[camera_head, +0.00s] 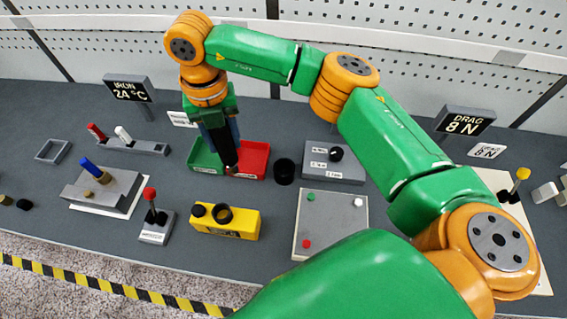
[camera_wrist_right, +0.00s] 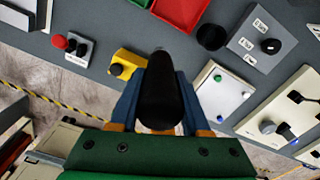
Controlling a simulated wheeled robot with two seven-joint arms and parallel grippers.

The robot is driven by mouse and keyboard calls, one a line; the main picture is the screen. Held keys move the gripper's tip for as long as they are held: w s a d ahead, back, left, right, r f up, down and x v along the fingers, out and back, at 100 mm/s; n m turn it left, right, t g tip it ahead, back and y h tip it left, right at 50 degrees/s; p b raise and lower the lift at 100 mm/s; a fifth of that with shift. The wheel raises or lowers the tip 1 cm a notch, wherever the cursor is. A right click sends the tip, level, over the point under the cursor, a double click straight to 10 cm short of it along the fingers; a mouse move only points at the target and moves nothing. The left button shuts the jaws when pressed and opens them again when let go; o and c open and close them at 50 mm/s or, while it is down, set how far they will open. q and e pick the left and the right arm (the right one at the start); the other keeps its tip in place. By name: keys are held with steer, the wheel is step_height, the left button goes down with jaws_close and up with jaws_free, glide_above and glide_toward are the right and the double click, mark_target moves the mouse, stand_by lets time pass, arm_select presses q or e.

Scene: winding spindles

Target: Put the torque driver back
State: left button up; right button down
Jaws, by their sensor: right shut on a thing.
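My right gripper (camera_head: 222,140) is shut on a black tool, which I take to be the torque driver (camera_head: 229,158). The driver hangs below the jaws, over the red and green trays. In the right wrist view, its thick black body (camera_wrist_right: 160,92) fills the space between the blue fingers (camera_wrist_right: 160,110). A yellow block (camera_head: 228,225) stands nearer the front edge, with a dark open ring and a smaller black round part on top. It also shows in the wrist view (camera_wrist_right: 127,66), apart from the driver. My left gripper is not seen.
Under the driver are a green tray (camera_head: 203,157) and a red tray (camera_head: 256,161). A black cup (camera_head: 284,171) and a grey labelled block with a black knob (camera_head: 347,174) stand to the right. A grey plate (camera_head: 330,225) and a red-knobbed lever (camera_head: 150,194) flank the yellow block.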

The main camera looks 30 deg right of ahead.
steer(key=d+f+b, duration=1)
steer(key=d+f, duration=0.2)
steer(key=d, duration=0.1)
steer(key=shift+s+d+f+b, duration=0.2)
steer(key=shift+s+f+b, duration=0.15)
steer(key=shift+f+b, duration=0.05)
steer(key=c, duration=0.8)
jaws_free()
steer(key=shift+f, duration=0.15)
steer(key=o, duration=0.4)
step_height(320, 180, up, 12)
steer(key=shift+r, duration=0.2)
